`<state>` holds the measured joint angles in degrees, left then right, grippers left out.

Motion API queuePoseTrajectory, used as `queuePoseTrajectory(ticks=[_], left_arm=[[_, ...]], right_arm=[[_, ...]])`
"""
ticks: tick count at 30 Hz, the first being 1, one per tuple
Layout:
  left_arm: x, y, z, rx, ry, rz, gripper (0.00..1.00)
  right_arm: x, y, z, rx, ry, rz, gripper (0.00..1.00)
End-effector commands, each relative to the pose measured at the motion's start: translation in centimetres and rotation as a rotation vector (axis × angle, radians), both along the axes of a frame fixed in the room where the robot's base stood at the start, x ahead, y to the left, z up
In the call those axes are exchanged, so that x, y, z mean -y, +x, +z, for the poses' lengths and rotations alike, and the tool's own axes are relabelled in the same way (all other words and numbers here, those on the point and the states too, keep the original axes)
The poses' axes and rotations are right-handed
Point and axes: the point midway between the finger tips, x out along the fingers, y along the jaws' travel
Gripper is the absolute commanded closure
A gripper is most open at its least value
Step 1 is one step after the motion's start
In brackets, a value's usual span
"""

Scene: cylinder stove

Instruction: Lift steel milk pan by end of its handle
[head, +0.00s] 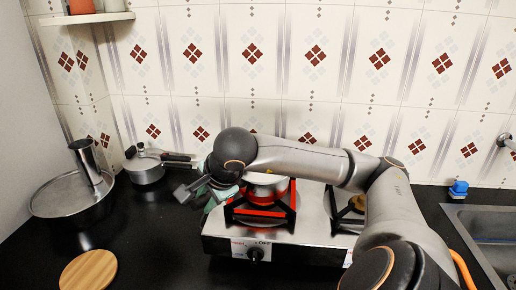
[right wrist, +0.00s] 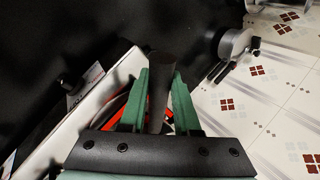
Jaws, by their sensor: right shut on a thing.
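The steel milk pan (head: 266,181) is at the left burner of the stove, partly hidden behind my right arm. Its side looks reddish above the orange-red burner support (head: 262,209). I cannot tell whether it rests on the support or hangs just above it. My right gripper (head: 212,199) is to the left of the pan. In the right wrist view, the green fingers of my right gripper (right wrist: 158,103) are shut on the dark handle (right wrist: 161,75), one on each side. My left gripper is not in view.
The stove (head: 304,230) stands on a black counter. A pressure cooker (head: 146,172) is behind left of the gripper, and a lidded steel pan (head: 66,197) is farther left. A round wooden board (head: 89,272) lies front left. The sink (head: 490,225) is at right.

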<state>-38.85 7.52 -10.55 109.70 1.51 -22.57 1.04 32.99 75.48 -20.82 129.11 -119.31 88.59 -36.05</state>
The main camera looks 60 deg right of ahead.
Motion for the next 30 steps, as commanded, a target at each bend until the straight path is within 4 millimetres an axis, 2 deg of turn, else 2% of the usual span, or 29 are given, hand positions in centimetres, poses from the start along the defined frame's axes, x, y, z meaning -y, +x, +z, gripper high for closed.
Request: queuePoseTrajectory(ticks=[3,30], left_arm=[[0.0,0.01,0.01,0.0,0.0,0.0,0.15],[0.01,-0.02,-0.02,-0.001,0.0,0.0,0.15]], right_arm=[[0.0,0.0,0.01,0.0,0.0,0.0,1.0],[0.0,0.01,0.03,0.0,0.0,0.0,1.0]])
